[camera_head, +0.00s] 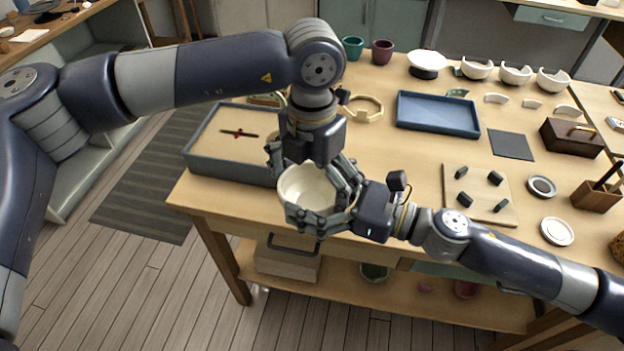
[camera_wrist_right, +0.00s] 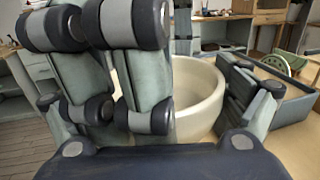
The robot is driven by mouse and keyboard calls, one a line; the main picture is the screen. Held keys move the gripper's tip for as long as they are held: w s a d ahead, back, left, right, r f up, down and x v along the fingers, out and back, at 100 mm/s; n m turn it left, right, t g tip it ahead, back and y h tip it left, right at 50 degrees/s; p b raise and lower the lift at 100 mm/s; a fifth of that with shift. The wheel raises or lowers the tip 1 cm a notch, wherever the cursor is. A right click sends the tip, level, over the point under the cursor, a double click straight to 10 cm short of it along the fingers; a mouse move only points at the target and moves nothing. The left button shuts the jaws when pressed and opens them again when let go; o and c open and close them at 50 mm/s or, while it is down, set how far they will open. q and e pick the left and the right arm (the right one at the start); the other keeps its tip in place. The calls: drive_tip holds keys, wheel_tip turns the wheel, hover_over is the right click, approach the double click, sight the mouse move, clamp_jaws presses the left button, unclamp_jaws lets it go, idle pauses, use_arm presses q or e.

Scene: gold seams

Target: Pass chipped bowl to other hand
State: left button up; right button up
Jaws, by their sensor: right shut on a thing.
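The cream bowl (camera_head: 306,186) is upright near the front left edge of the workbench, below my left gripper. My right gripper (camera_head: 325,196) reaches in from the right and is shut on the bowl, its fingers on opposite sides of the wall. The bowl (camera_wrist_right: 197,100) also shows between these fingers in the right wrist view. My left gripper (camera_head: 312,168) points down from above at the bowl's far side, its fingers spread apart and close to the bowl. Fingers hide parts of the rim, and I cannot make out a chip.
A grey tray with a tan inside (camera_head: 205,165) lies left of the grippers, close to them. Behind are a wooden ring (camera_head: 364,108) and a blue tray (camera_head: 437,131). A board with dark blocks (camera_head: 456,218) lies right. White bowls and pieces stand at the back.

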use_arm(q)
drive_tip(key=c, duration=0.6)
use_arm(e)
drive_tip(key=o, duration=0.7)
drive_tip(key=shift+d, duration=0.1)
